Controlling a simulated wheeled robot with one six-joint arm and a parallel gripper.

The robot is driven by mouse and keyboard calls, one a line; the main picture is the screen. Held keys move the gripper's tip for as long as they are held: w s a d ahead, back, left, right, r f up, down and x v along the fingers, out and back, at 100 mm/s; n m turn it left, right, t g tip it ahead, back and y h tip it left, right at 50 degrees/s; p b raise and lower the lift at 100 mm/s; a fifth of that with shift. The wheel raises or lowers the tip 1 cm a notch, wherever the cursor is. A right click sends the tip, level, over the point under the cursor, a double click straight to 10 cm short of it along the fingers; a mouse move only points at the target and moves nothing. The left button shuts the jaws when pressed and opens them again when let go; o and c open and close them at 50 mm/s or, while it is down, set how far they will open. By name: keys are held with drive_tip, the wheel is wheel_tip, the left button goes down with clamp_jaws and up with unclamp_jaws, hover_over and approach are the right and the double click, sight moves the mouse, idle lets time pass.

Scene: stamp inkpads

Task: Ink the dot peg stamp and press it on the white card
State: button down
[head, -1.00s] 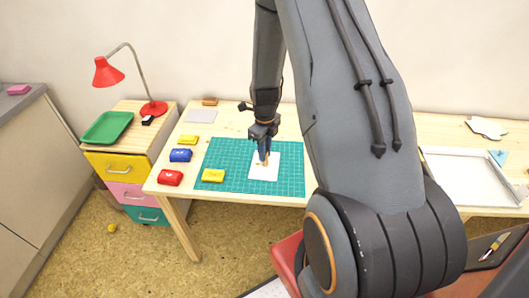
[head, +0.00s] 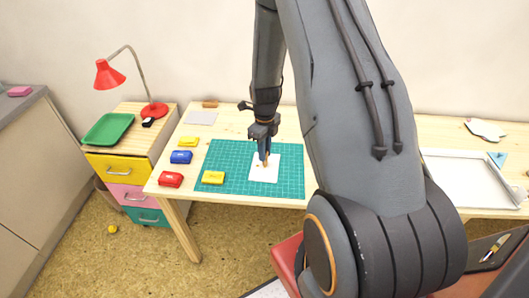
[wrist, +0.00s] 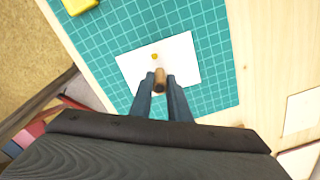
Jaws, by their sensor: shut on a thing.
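My gripper (head: 264,153) is shut on the dot peg stamp (head: 265,162), a short wooden peg. The stamp also shows between the fingertips (wrist: 159,88) in the wrist view. The peg is over the white card (head: 262,176), which lies on the green cutting mat; I cannot tell whether its end touches the card. In the wrist view the card (wrist: 183,48) bears a small yellow-orange dot (wrist: 154,57) just beyond the peg. A yellow pad (head: 213,178) sits on the mat left of the card. Another yellow pad (head: 189,142), a blue one (head: 181,157) and a red one (head: 171,179) stand along the table's left side.
The cutting mat (head: 230,155) has bare room around the card. A grey sheet (head: 200,116) and a brown block (head: 209,102) lie at the back left. A white tray (head: 470,192) stands at the right. A red lamp (head: 153,109) and green tray (head: 103,128) stand on the drawer unit.

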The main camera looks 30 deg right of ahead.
drive_tip(key=shift+r, duration=0.1)
drive_tip(key=shift+r+p, duration=1.55)
drive_tip(key=shift+r, duration=1.15)
